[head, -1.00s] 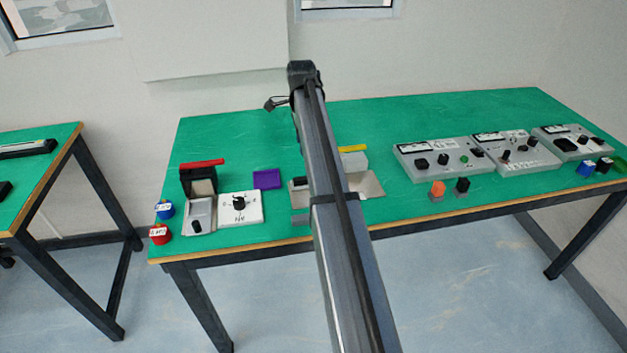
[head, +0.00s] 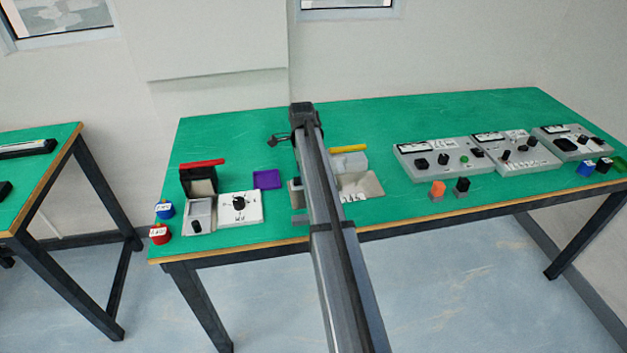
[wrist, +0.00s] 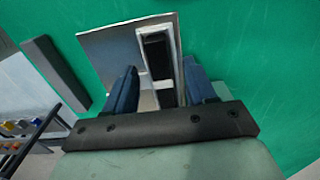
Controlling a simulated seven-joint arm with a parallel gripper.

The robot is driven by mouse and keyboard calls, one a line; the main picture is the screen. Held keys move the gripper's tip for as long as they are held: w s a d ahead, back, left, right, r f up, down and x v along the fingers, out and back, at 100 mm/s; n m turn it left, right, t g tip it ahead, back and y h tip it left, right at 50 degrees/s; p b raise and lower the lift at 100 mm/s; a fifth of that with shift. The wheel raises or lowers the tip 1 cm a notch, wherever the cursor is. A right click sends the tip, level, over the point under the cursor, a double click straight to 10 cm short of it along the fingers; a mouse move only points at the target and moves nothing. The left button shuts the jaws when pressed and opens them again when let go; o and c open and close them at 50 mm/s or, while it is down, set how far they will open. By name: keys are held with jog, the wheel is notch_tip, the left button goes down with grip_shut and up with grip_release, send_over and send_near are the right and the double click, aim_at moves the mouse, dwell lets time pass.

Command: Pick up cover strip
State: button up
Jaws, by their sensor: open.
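My gripper (wrist: 160,88) is open in the wrist view. Its two blue fingers stand on either side of a narrow white-edged piece (wrist: 169,45) with a long dark slot. No gap or contact between fingers and piece can be made out for certain. A plain grey bar (wrist: 54,74) lies on the green table to the left, outside the fingers; it also shows in the head view (head: 300,219), near the front edge. I cannot tell for certain which of these two is the cover strip. My arm hides the gripper in the head view.
A pale plate (wrist: 104,45) lies beside the slotted piece. On the green table (head: 250,130), a red-topped box (head: 198,180), a white dial panel (head: 241,209) and a purple tray (head: 267,179) stand left of my arm. Grey control panels (head: 435,158) stand right. The table's back is clear.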

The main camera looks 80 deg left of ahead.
jog(key=shift+f, duration=0.75)
grip_shut()
